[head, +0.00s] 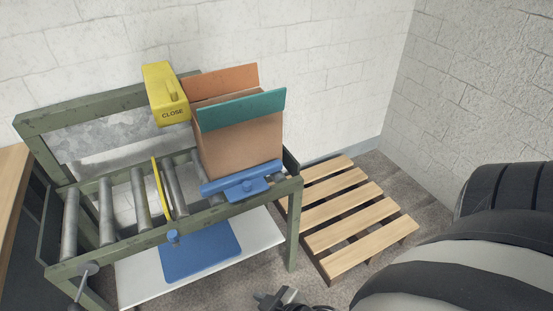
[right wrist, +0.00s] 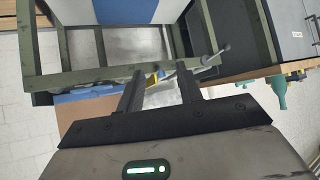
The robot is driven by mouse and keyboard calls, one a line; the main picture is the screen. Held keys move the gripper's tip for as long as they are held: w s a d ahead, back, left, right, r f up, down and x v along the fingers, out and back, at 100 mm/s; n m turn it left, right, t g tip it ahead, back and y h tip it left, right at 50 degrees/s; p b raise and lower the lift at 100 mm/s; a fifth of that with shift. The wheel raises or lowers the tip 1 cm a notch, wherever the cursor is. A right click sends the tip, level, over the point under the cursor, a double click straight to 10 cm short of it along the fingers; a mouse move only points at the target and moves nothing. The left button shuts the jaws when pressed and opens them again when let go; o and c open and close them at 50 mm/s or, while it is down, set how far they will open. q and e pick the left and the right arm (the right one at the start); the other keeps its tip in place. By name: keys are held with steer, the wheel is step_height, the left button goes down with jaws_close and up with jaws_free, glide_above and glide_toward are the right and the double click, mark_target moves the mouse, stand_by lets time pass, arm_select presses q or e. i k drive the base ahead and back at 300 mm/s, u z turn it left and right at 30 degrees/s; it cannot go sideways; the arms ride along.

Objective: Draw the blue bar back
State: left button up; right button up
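The blue bar (head: 240,178) lies along the front lower side of an open cardboard box (head: 240,150), at the right end of the roller stand. A blue bracket with a small knob sits at its middle, over the front rail. My right gripper (head: 276,298) is at the bottom edge of the head view, below and in front of the stand, well apart from the bar. In the right wrist view its two dark fingers (right wrist: 160,92) stand apart with nothing held between them. My left gripper is in neither view.
The green roller stand (head: 135,240) has a yellow hoop (head: 161,188), a blue knob (head: 173,237) and a crank (head: 89,269). A blue plate (head: 200,252) lies below. A wooden pallet (head: 345,215) lies to the right.

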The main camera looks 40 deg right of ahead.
mark_target(237, 187)
steer(key=z, duration=1.05)
steer(key=i, duration=1)
steer(key=z, duration=0.05)
